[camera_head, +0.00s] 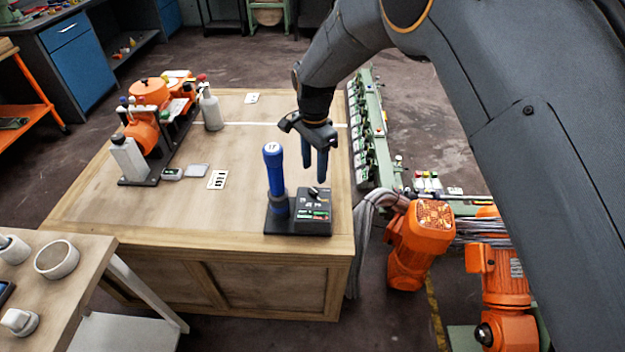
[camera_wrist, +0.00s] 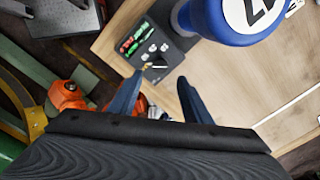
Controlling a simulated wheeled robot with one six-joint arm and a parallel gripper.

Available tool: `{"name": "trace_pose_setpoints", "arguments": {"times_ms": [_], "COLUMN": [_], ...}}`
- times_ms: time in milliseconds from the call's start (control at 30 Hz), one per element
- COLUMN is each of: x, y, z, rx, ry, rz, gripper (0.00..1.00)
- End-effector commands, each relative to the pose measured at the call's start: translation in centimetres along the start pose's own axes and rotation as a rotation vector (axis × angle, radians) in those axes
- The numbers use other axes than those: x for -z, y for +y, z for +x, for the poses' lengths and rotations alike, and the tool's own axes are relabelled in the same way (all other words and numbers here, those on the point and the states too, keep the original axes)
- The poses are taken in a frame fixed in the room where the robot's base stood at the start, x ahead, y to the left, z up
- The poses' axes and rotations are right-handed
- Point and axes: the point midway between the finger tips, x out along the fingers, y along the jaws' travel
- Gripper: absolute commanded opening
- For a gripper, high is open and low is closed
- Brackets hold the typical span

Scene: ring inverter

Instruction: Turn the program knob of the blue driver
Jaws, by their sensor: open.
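The blue driver (camera_head: 275,175) stands upright in a black base (camera_head: 283,229) near the front right corner of the wooden table. In the wrist view its blue top (camera_wrist: 225,22) is large, at the upper right. Beside it is a black control panel (camera_head: 316,203) with green and red markings. A small dark knob (camera_head: 313,191) sits at the panel's back; in the wrist view the knob (camera_wrist: 157,66) shows a light pointer. My gripper (camera_head: 315,172) points down, open and empty, just above the panel. In the wrist view the knob lies between and beyond the fingertips (camera_wrist: 160,77).
An orange machine (camera_head: 146,124) with bottles stands at the table's left. White cards (camera_head: 217,180) lie in the middle. A green rack (camera_head: 366,130) stands along the right edge. The driver's tall handle is close to the left of my gripper. The table's back is mostly clear.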

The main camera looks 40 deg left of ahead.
Motion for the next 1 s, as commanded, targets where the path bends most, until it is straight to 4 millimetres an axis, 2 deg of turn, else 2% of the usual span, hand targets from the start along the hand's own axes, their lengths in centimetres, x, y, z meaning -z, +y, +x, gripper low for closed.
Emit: {"name": "trace_pose_setpoints", "arguments": {"times_ms": [300,500,900,1000], "x": [-0.1,-0.1,0.0,-0.1], "y": [0.1,0.1,0.0,0.0], "z": [4.5,6.6,7.4,7.4], "rx": [-0.003,-0.002,-0.001,-0.001], "ry": [-0.003,-0.003,-0.003,-0.003], "rz": [0.001,0.002,0.002,0.002], "gripper": [0.44,0.44,0.44,0.29]}}
